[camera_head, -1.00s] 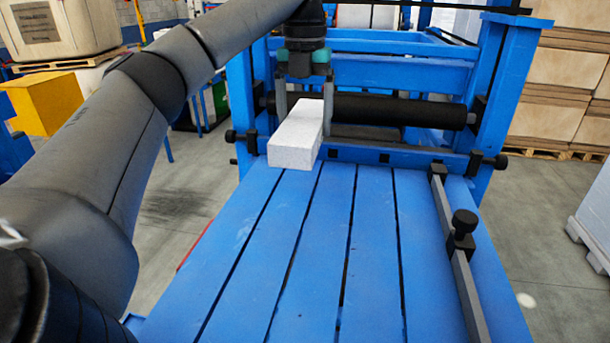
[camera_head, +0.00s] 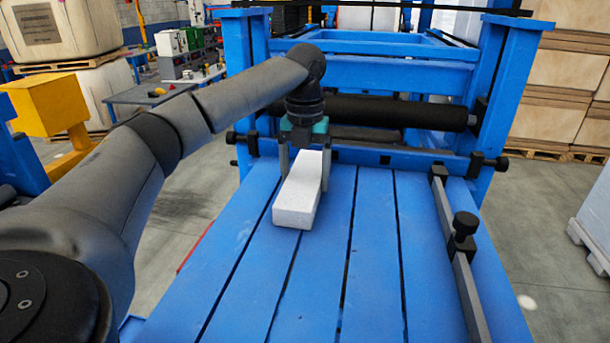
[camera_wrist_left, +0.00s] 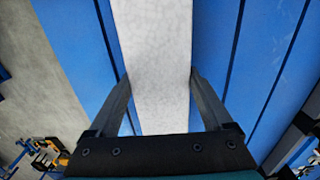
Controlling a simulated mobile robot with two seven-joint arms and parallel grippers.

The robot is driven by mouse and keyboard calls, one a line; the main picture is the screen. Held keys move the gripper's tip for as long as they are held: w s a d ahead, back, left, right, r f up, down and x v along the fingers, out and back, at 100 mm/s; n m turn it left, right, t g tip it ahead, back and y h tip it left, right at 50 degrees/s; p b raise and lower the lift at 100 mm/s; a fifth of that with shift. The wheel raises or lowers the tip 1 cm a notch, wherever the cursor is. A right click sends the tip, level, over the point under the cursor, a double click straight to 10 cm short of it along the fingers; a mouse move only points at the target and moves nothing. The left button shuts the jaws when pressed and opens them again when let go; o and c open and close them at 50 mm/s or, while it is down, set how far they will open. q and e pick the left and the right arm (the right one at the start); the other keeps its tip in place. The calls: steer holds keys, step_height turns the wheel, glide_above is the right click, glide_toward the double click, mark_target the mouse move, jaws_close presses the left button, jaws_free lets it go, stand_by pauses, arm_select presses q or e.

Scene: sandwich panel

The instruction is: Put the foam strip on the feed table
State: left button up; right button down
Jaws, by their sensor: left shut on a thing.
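The white foam strip (camera_head: 300,195) is a long block over the blue slatted feed table (camera_head: 300,290), near its far left part. My left gripper (camera_head: 304,170) is shut on the strip, one finger on each side. The left wrist view shows the strip (camera_wrist_left: 153,60) running between the two fingers (camera_wrist_left: 160,85), with blue slats on both sides. The strip is at or very close to the table top; I cannot tell whether it touches. My right gripper is not in view.
A black roller (camera_head: 380,110) lies across the blue frame behind the table. A grey guide rail (camera_head: 460,265) with a black knob (camera_head: 465,224) runs along the table's right side. The middle and near slats are clear.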

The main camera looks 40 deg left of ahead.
mark_target(305, 176)
arm_select(q)
steer(key=shift+f, duration=0.2)
steer(key=o, duration=1.1)
steer(key=shift+o, duration=0.2)
steer(key=shift+r, duration=0.1)
step_height(305, 176, up, 12)
